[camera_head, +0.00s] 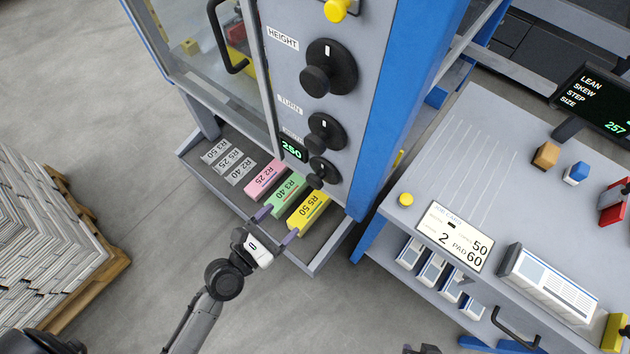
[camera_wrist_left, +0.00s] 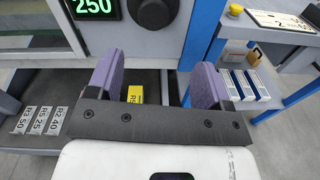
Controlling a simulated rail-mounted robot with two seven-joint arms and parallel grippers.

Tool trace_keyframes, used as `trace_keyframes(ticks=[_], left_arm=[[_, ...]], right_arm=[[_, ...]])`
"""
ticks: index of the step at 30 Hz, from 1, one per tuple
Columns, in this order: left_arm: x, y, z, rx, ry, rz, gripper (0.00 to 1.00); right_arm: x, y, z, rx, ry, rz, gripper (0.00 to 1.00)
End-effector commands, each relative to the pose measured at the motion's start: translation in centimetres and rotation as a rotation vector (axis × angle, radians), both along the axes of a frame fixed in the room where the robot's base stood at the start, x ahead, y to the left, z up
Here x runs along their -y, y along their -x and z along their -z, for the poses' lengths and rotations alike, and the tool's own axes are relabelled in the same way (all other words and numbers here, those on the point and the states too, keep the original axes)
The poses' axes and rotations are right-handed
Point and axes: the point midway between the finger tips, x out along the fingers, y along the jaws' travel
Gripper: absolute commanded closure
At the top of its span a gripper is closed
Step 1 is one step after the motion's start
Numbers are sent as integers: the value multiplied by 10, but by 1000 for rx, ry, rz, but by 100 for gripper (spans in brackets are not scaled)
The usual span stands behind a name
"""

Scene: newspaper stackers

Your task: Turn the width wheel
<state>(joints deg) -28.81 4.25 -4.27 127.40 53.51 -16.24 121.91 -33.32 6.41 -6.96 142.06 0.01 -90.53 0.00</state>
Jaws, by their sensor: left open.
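Three black wheels run down the grey panel. The top wheel (camera_head: 329,68) is labelled HEIGHT, and the middle wheel (camera_head: 327,132) has a TURN label near it. The lowest wheel (camera_head: 323,172) sits right of a green display reading 250 (camera_head: 292,149); its label is too hidden to read, so I cannot confirm it is the width wheel. In the left wrist view a black knob (camera_wrist_left: 157,12) shows beyond the fingers, right of the 250 display. My left gripper (camera_head: 276,225) is open and empty, below and in front of the lowest wheel, not touching it.
A grey tray (camera_head: 322,253) under the panel holds pink (camera_head: 265,179), green (camera_head: 288,194) and yellow (camera_head: 307,213) blocks and grey labelled pieces. A side table (camera_head: 445,135) stands right. Stacked newspapers (camera_head: 45,235) on a pallet stand left. The floor between is clear.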

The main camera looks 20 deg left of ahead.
Motion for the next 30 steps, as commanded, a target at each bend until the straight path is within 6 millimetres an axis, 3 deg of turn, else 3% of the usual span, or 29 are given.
trace_keyframes(ticks=[8, 21, 30], left_arm=[[-2, -20, 1, -3, 133, -42, 26], [22, -96, 3, -5, 129, -40, 26], [31, -128, 2, -6, 126, -40, 26]], right_arm=[[1, 0, 5, 0, 2, 0, 57], [5, 0, 19, 1, 15, -8, 57], [4, -1, 27, 2, 11, -5, 57]])
